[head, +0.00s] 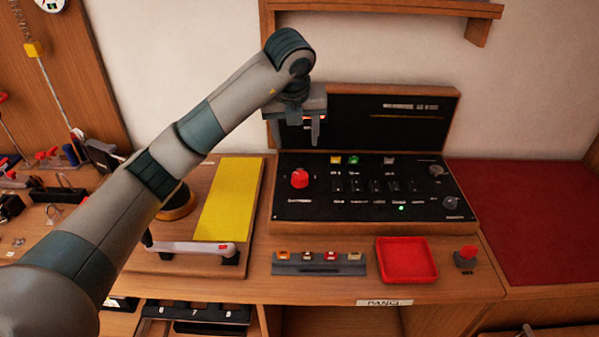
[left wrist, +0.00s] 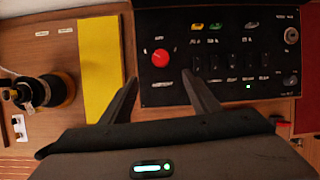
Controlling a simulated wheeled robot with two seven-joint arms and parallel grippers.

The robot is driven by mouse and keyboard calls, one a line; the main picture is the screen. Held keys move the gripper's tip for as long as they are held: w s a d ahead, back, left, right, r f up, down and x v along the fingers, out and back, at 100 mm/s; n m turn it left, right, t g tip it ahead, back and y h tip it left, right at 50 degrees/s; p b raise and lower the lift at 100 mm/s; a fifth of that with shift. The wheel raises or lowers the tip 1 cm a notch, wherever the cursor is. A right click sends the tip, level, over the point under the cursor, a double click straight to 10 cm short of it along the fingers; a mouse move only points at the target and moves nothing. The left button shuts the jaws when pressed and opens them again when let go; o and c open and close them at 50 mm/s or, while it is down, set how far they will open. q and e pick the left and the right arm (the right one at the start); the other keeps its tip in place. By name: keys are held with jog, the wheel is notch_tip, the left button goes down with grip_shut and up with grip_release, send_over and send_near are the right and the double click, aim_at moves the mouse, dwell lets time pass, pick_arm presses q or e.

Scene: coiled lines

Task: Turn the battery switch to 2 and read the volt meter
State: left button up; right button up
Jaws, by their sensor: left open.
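The black switch panel (head: 345,212) lies on the bench with a red rotary knob (head: 299,178) at its left, likely the battery switch. The same red knob (left wrist: 160,58) shows in the left wrist view; its setting is too small to read. My left gripper (head: 301,140) is open and empty, above the panel's back left part. In the left wrist view my left gripper (left wrist: 161,82) has its fingertips spread on either side below the knob, apart from it. I cannot pick out a volt meter reading. My right gripper is not in view.
An upright black board (head: 400,135) stands behind the panel. In front are a grey holder (head: 318,269) with several small coloured pieces, a red tray (head: 406,260) and a red-topped grey knob (head: 466,257). A yellow strip (head: 228,200) lies left; a bare red mat (head: 540,210) lies right.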

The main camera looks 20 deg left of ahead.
pick_arm(q)
jog(key=shift+f, duration=0.1)
jog(key=p, duration=0.4)
send_near(300, 175)
jog(key=x, duration=0.8)
jog(key=shift+w+a+f, duration=0.1)
jog(key=shift+f, duration=0.1)
jog(key=c, duration=1.1)
jog(key=shift+o, duration=0.2)
jog(key=shift+b, duration=0.3)
